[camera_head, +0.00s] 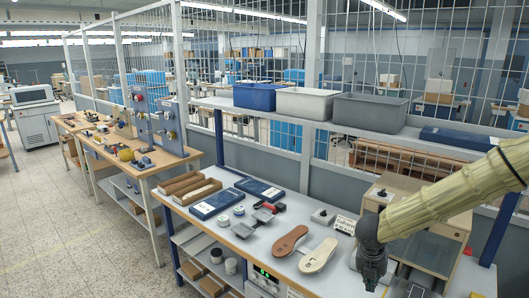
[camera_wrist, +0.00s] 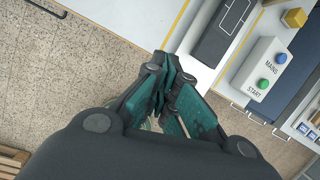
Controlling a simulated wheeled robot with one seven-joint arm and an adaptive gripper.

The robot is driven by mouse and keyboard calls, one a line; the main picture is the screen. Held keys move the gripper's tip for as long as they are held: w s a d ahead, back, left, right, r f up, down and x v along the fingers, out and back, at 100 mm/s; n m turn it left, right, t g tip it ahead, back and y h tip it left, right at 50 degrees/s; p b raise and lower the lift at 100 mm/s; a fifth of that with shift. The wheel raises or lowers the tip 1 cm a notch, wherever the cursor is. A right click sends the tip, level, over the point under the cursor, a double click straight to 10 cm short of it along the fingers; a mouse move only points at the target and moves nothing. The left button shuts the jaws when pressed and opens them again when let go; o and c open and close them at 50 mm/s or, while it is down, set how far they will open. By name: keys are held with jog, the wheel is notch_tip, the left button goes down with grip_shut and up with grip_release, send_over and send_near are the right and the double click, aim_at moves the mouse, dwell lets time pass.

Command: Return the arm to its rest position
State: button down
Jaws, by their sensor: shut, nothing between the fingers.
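My arm (camera_head: 450,205) comes in from the right edge in the head view, sleeved in pale yellow-green. My gripper (camera_head: 373,284) hangs at its end, pointing down over the right part of the workbench. In the wrist view my gripper (camera_wrist: 165,75) has its green-padded fingers together, with nothing between them. Its tips appear over the edge of a white work surface (camera_wrist: 190,55), with the speckled floor to the left. The height of the tips above the surface is hard to tell.
A control box (camera_wrist: 263,70) with green and blue buttons and a yellow block (camera_wrist: 294,18) stand to the right in the wrist view. Shoe soles (camera_head: 290,240), blue boxes (camera_head: 216,204) and a brown cabinet (camera_head: 400,195) are on the bench. Bins (camera_head: 304,103) line the shelf above.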

jog(key=s+a+f+n+b, duration=0.1)
jog(key=s+f+n+b, duration=0.1)
jog(key=s+f+n, duration=0.45)
jog(key=s+a+f+n+t+h+b, duration=0.1)
jog(key=s+f+n+b, duration=0.15)
jog(key=f+n, duration=0.6)
jog(key=s+a+f+n+b, duration=0.1)
jog(key=s+f+n, duration=0.4)
jog(key=f, duration=0.5)
jog(key=s+a+f+n+g+y+b, duration=0.1)
jog(key=s+a+f+n+b, duration=0.1)
jog(key=s+f+n, duration=0.4)
jog(key=s+a+f+n+g+y+b, duration=0.2)
jog(key=s+a+f+n, duration=0.2)
jog(key=s+n, duration=1)
jog(key=s+f, duration=0.3)
jog(key=s, duration=0.2)
jog(key=shift+s+f+n+y, duration=0.2)
jog(key=shift+n+y, duration=0.1)
jog(key=shift+n, duration=0.1)
jog(key=shift+a, duration=0.1)
